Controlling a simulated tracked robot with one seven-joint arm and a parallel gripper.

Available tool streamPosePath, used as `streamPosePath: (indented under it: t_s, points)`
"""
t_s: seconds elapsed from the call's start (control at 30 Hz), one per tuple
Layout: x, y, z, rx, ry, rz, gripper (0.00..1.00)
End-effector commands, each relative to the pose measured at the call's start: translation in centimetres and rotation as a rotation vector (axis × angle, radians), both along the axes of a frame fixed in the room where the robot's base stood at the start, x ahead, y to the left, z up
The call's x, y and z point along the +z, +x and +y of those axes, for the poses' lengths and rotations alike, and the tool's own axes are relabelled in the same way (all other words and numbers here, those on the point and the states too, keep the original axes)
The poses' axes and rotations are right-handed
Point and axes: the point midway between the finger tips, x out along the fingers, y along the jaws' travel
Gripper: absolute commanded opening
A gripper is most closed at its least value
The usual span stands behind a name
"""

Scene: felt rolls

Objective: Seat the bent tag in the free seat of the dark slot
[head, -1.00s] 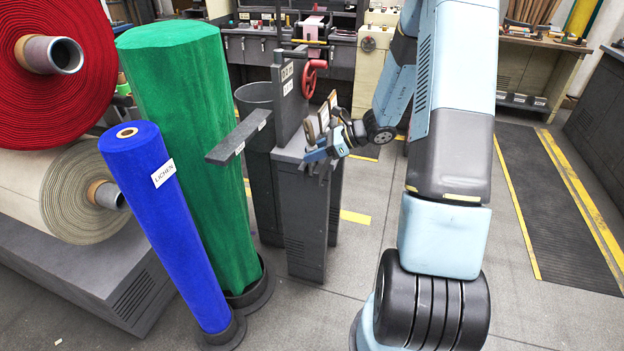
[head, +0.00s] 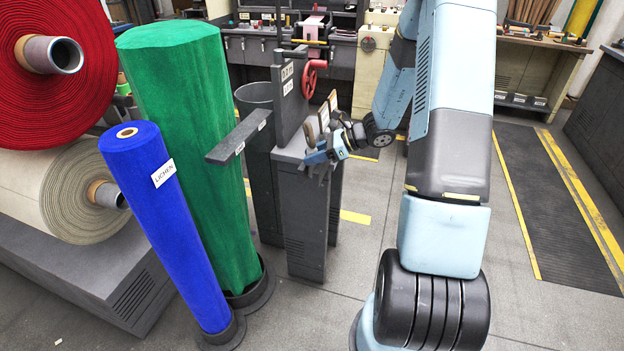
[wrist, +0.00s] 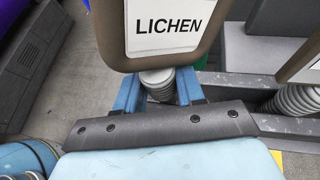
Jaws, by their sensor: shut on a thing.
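My gripper (wrist: 160,95) is shut on the ribbed grey neck of a tag (wrist: 165,30). The tag has a brown frame and a white face reading LICHEN; its top is cut off by the wrist view. The neck's lower end is hidden behind my gripper. In the head view my gripper (head: 322,154) is over the right side of the top of a dark grey cabinet (head: 303,215), near small brown-framed tags (head: 324,117). I cannot make out the dark slot or its free seat.
Another tag (wrist: 308,62) on a ribbed neck (wrist: 292,100) stands close on the right in the wrist view. A tall dark panel (head: 288,105) with labels rises behind the cabinet. A blue roll (head: 165,230) labelled LICHEN and a green roll (head: 185,130) stand left.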

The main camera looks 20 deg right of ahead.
Motion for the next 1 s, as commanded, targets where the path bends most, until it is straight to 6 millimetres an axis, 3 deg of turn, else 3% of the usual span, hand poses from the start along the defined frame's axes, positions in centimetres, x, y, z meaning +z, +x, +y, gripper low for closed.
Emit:
streamPosePath:
  t_s: [0.97, 1.0]
  points:
    - [-0.8, -0.01, 0.0, 0.0, 0.0, 0.0, 0.0]
    - [-0.81, -0.01, 0.0, 0.0, 0.0, 0.0, 0.42]
